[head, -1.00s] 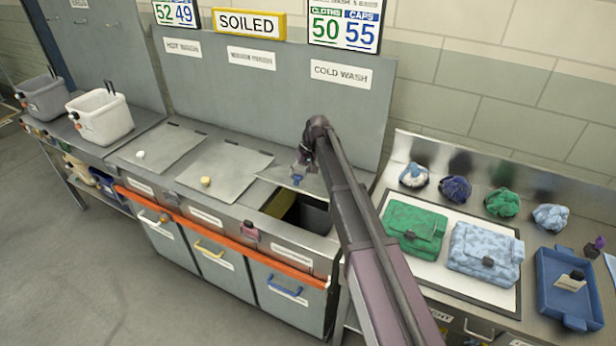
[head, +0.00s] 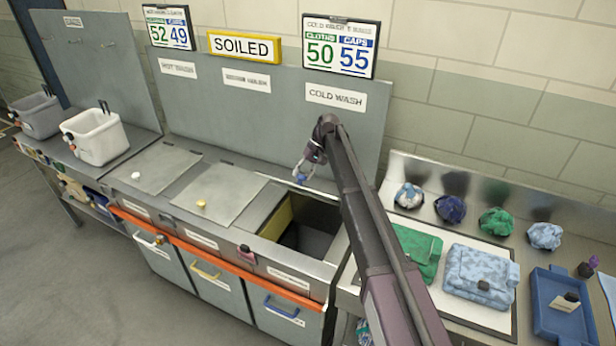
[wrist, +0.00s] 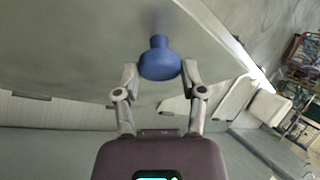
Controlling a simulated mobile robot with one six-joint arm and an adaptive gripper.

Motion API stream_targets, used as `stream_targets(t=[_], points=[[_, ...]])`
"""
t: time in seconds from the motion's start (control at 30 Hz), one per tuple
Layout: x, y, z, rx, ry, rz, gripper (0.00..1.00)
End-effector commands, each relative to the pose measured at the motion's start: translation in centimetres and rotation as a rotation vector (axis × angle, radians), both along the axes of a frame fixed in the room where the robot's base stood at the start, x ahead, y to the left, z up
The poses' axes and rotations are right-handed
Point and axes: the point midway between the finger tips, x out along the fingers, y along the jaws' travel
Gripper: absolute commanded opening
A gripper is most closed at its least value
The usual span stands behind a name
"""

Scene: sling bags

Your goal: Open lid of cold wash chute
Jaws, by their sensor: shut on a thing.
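The cold wash chute (head: 308,228) is uncovered at the right end of the counter, below the COLD WASH label (head: 336,97). Its dark inside and a yellowish inner wall show. My gripper (head: 302,177) is above the back of this opening. In the wrist view my gripper (wrist: 160,78) is shut on the blue knob (wrist: 160,62), one finger on each side. The knob sits on the grey lid (wrist: 70,50), which is raised off the chute. In the head view the lid is hardly visible, so its exact tilt is unclear there.
Two other lids, with a white knob (head: 136,176) and a yellow knob (head: 201,204), lie flat to the left. A grey back panel (head: 250,110) stands behind the chutes. Folded bags (head: 480,277), rolled cloths and a blue tray (head: 562,305) lie on the right-hand counter.

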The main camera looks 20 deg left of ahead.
Motion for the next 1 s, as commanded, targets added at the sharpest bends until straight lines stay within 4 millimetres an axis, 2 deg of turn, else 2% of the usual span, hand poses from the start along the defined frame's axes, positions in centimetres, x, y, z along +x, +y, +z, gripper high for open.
stream_targets(t=[0.3, 0.33, 0.43, 0.47, 0.77, 1.0], points=[[-0.4, 0.4, -0.1, -0.01, 0.001, 0.01, 0.0], [-0.4, 0.4, -0.1, -0.01, 0.001, 0.01, 0.56], [-0.5, 0.5, -0.1, -0.009, 0.001, 0.012, 0.85], [-0.5, 0.5, -0.1, -0.008, 0.002, 0.012, 0.88], [-0.5, 0.7, 0.0, -0.005, 0.001, 0.012, 0.88], [-0.8, -0.2, 0.3, -0.01, -0.005, 0.003, 0.16]])
